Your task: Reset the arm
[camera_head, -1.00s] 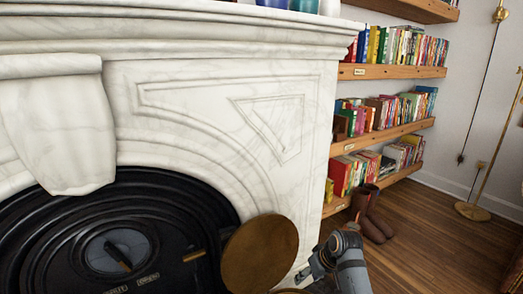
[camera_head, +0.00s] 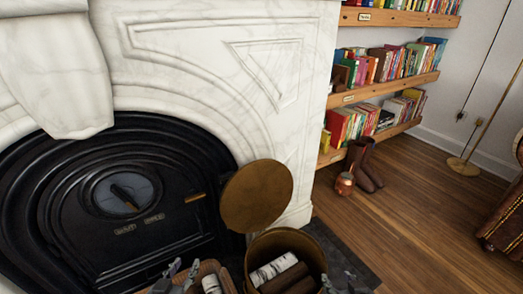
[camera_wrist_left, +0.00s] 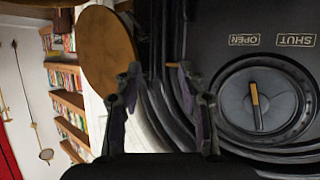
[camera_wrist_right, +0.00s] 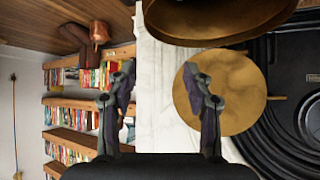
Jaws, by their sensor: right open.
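My left gripper (camera_wrist_left: 158,80) is open and empty in the left wrist view, with the black fireplace insert and a round brass disc beyond it. In the head view its fingers (camera_head: 175,274) show at the bottom edge, in front of a basket. My right gripper (camera_wrist_right: 158,76) is open and empty in the right wrist view, with a brass bucket and the disc beyond it. In the head view only a small part of it shows at the bottom, right of the bucket.
The brass bucket (camera_head: 254,248) holds white and brown logs. The brass disc (camera_head: 256,196) stands upright behind it. The black insert (camera_head: 183,233) sits in the marble surround (camera_head: 210,60). Boots (camera_head: 366,170) and a copper pot (camera_head: 344,184) stand near the bookshelves.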

